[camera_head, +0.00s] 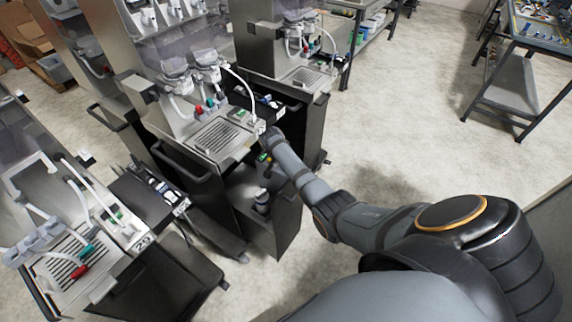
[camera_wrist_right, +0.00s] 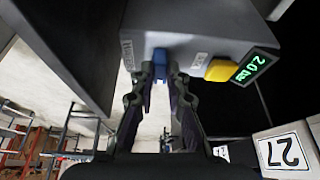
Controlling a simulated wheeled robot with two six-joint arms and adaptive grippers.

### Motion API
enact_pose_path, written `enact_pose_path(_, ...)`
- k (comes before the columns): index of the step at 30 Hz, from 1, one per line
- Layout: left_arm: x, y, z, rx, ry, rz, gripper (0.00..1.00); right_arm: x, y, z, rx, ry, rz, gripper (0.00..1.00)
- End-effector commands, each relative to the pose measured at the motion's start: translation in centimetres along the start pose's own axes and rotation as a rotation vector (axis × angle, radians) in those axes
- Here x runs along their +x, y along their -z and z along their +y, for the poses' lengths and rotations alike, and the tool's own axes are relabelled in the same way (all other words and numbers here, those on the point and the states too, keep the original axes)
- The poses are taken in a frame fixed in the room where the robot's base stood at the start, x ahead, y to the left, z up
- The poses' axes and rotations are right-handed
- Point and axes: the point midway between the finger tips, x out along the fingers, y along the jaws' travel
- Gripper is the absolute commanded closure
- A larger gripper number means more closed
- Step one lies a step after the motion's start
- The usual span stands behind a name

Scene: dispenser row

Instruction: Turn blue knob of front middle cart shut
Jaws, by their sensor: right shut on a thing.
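The front middle cart (camera_head: 190,172) is a dark metal dispenser cart with a drip grid on top. In the right wrist view, the blue knob (camera_wrist_right: 160,58) sits on the edge of a grey box (camera_wrist_right: 190,32) between two small labels. My right gripper (camera_wrist_right: 160,82) is shut on the blue knob, one finger on each side. In the head view my right arm reaches from the lower right to the cart's right front corner, and the gripper and knob are too small and covered to make out. My left gripper is not in view.
A yellow knob (camera_wrist_right: 219,70) and a green-lit display (camera_wrist_right: 255,66) reading 2.0 bar are right of the blue knob. A white label 27 (camera_wrist_right: 284,150) is lower right. Another cart (camera_head: 75,260) stands at left, one (camera_head: 285,70) behind.

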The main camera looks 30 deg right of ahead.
Motion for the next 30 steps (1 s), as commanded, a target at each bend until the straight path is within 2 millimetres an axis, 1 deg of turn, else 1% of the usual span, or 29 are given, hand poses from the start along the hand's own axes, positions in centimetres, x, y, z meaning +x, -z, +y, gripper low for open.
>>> enact_pose_path(9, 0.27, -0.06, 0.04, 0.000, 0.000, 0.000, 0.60, 0.02, 0.00, -0.05, 0.070, -0.029, 0.000, 1.00)
enact_pose_path(22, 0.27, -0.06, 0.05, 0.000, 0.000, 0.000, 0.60, 0.01, 0.02, -0.04, 0.077, -0.031, 0.000, 1.00)
enact_pose_path(23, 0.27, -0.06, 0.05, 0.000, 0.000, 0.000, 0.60, 0.01, 0.02, -0.04, 0.077, -0.031, -0.001, 0.83)
enact_pose_path(24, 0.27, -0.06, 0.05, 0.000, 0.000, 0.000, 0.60, 0.01, 0.02, -0.04, 0.077, -0.031, 0.000, 0.78)
enact_pose_path(27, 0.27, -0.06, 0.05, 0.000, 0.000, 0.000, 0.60, 0.01, 0.02, -0.04, 0.076, -0.031, 0.000, 0.64)
enact_pose_path(30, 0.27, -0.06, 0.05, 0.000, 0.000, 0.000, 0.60, 0.01, 0.02, -0.04, 0.076, -0.031, 0.000, 0.63)
